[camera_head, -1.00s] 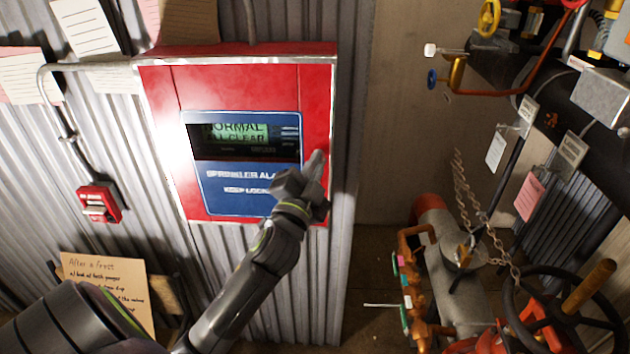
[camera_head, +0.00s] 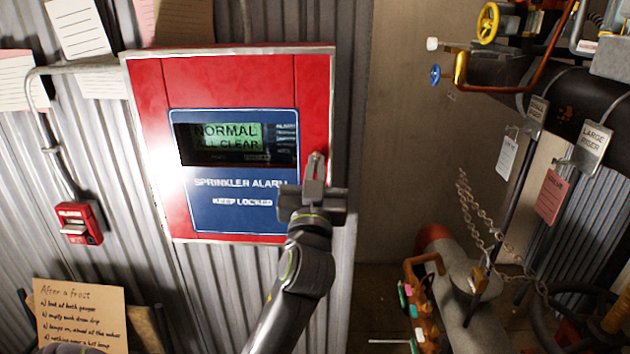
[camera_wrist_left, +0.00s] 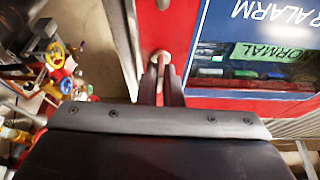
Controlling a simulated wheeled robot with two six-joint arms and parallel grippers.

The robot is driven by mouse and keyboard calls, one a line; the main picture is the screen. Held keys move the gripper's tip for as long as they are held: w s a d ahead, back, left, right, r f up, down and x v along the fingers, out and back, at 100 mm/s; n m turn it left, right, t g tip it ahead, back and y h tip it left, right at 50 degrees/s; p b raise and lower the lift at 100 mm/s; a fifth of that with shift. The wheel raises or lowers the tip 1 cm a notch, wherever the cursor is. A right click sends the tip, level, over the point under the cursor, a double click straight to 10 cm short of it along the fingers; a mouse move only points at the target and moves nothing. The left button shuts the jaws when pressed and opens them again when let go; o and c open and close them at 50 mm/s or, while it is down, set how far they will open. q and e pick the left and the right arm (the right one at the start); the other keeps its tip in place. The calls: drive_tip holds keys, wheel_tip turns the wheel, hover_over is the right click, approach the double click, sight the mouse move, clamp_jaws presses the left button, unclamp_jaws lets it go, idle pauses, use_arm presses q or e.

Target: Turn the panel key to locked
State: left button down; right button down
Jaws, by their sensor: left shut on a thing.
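The red alarm panel (camera_head: 313,100) hangs on the corrugated wall, with a blue face reading SPRINKLER ALARM, KEEP LOCKED. Its screen (camera_head: 228,138) reads NORMAL, ALL CLEAR. My left gripper (camera_head: 316,162) is at the panel's right side, fingers pointing up in the head view. Its fingers are shut on a small pale, rounded piece (camera_wrist_left: 161,55), seemingly the panel key, in front of the red surface. The fingers hide most of it, and I cannot tell which way it is turned.
A small red alarm box (camera_head: 80,222) is on the wall at left, above a handwritten card (camera_head: 80,312). Pipes, valves, chains and hanging tags, including a pink tag (camera_head: 552,196), crowd the right. A bare wall strip (camera_head: 405,130) lies between.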

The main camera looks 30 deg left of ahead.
use_arm(q)
drive_tip(key=shift+f+n+g+y+b, duration=0.1)
drive_tip(key=shift+n+g+y+b, duration=0.2)
drive_tip(key=shift+n, duration=0.3)
drive_tip(key=c, duration=1.6)
unclamp_jaws()
